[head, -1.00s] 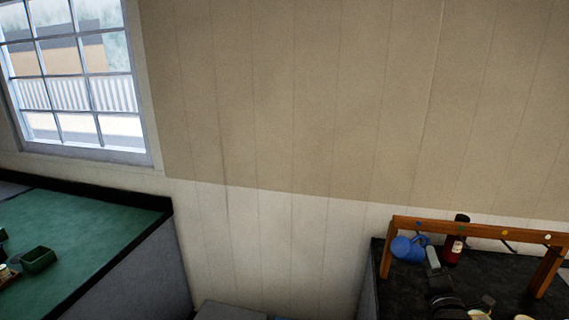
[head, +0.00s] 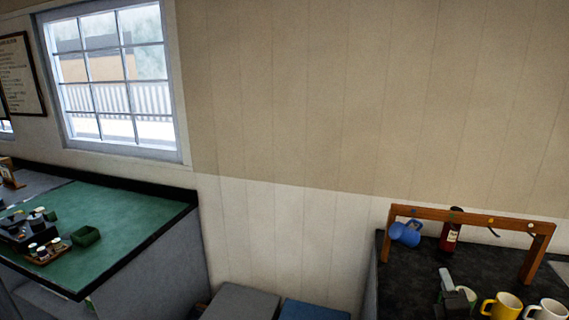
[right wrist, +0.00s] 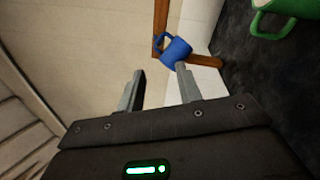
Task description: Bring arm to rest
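My right gripper (head: 455,292) is low at the right of the head view, over the dark counter, in front of the wooden frame (head: 482,219). In the right wrist view its two fingers (right wrist: 160,88) stand apart with nothing between them. A blue mug (head: 406,233) is tilted below the left end of the frame's beam and looks hung there. It also shows in the right wrist view (right wrist: 176,51), beyond the fingertips. The picture does not show clearly whether a finger touches it. My left gripper is not in view.
A yellow mug (head: 502,306) and a white mug (head: 547,311) stand near my right gripper. A dark red bottle (head: 450,237) is behind the beam. A green mug (right wrist: 275,18) shows in the wrist view. A green-topped table (head: 130,222) is at the left.

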